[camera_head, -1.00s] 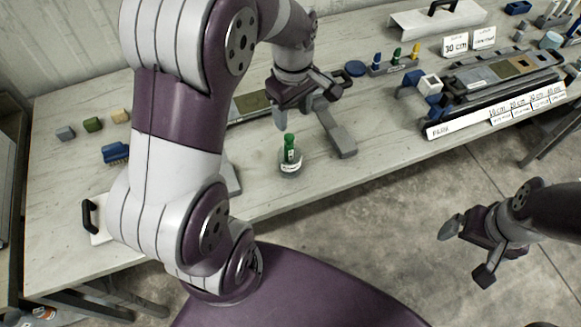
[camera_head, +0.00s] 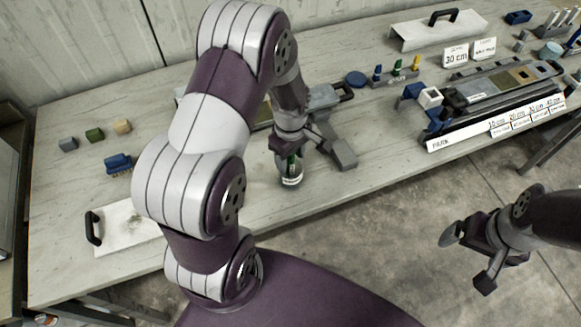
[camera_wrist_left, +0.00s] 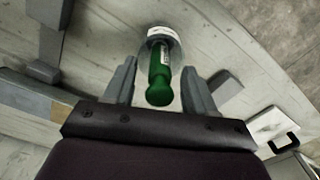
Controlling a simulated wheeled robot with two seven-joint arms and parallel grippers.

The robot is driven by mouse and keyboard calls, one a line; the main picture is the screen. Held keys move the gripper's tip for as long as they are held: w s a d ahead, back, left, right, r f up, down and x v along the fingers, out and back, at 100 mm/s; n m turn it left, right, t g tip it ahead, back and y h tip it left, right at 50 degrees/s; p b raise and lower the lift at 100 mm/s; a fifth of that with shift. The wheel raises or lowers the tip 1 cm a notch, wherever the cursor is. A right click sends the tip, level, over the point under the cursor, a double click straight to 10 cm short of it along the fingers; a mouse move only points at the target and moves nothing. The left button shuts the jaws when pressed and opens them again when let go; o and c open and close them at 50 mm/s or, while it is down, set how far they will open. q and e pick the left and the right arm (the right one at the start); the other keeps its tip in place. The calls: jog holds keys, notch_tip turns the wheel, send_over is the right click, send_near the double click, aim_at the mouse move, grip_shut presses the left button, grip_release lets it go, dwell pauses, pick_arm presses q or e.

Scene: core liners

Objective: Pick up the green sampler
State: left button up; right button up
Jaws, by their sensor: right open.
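The green sampler (camera_wrist_left: 160,80) stands in a clear jar with a white label (camera_head: 291,181) near the table's front edge. In the left wrist view its round green end points toward the camera, between the two fingers. My left gripper (camera_wrist_left: 160,92) is open around the sampler's top, with a gap to each finger. In the head view the left gripper (camera_head: 290,158) is right over the jar and hides most of the sampler. My right gripper (camera_head: 464,258) is open and empty over the floor, off the table's front edge.
A white board with a black handle (camera_head: 125,228) lies at the front left. A blue brush (camera_head: 118,163) and small blocks are further left. A long dark tray (camera_head: 500,105) is at right.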

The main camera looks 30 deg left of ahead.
pick_arm(q)
grip_shut()
notch_tip(320, 180, up, 10)
jog(key=shift+r+b, duration=0.1)
jog(key=shift+b, duration=0.55)
dwell(0.6)
